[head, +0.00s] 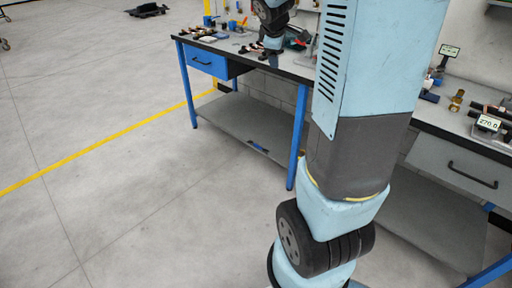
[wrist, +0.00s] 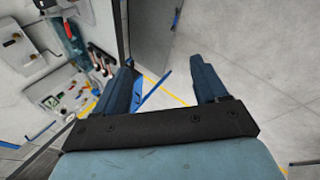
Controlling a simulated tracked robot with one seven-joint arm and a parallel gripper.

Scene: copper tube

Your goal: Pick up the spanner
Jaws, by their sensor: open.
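My gripper (wrist: 162,63) is open, with its two dark fingers wide apart in the wrist view and only floor and bench edge between them. In the head view my gripper (head: 272,60) shows small near the front edge of the far workbench (head: 236,45), and my arm hides part of that bench. I cannot pick out the spanner for sure. Several small hand tools (head: 198,33) lie on the bench top. In the wrist view, tools with dark and red handles (wrist: 101,60) lie left of my left finger, apart from it.
A green power tool (head: 297,37) stands on the bench; it also shows in the wrist view (wrist: 72,38). A blue drawer (head: 205,62) is under the top. A second bench at right holds a brass fitting (head: 457,100) and a display (head: 488,123).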

